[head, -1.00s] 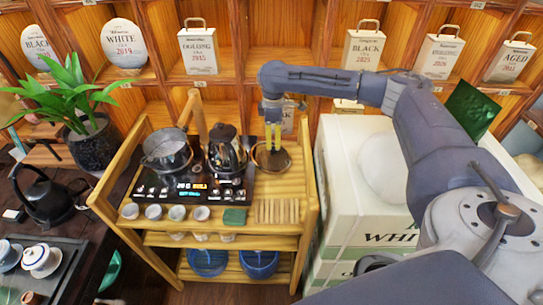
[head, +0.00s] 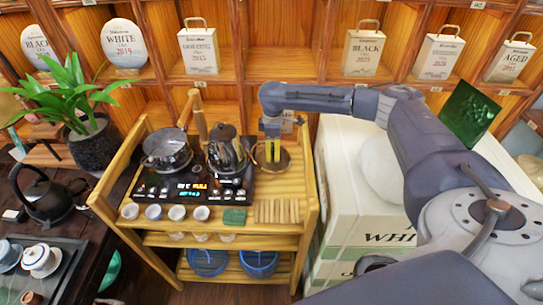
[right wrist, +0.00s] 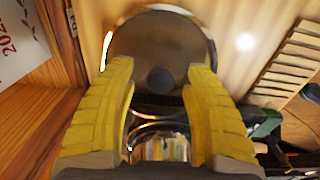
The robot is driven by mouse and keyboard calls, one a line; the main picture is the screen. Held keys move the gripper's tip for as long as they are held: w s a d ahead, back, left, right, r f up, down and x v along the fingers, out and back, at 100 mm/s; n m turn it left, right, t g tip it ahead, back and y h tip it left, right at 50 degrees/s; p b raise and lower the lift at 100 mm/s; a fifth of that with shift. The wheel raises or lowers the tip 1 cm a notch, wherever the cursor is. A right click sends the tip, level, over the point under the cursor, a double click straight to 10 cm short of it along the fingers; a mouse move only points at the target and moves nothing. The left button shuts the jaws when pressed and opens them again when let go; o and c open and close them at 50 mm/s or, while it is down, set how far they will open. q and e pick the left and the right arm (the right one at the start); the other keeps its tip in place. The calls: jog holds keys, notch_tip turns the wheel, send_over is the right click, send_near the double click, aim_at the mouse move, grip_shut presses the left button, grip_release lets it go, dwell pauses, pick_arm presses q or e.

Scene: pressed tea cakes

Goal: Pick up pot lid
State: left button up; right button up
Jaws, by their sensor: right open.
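The pot lid (head: 285,161) is a round disc lying on the slatted wooden cart top, right of the black stove. In the right wrist view the lid (right wrist: 160,47) shows a dark round knob (right wrist: 160,80) in its middle. My right gripper (head: 272,154) points down over the lid and partly hides it. In the right wrist view its yellow fingers (right wrist: 160,75) are apart, with the knob showing between them and no contact clear. A glass pot (head: 166,150) and a dark kettle (head: 227,153) stand on the stove. My left gripper is not in view.
The wooden cart (head: 225,227) also holds several small cups (head: 177,212), a green cloth (head: 234,217) and a slatted wooden rack (head: 277,211). White boxes (head: 350,190) stand to the right. Shelves with tea packages are behind.

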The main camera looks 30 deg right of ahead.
jog(key=shift+c, duration=0.4)
grip_shut()
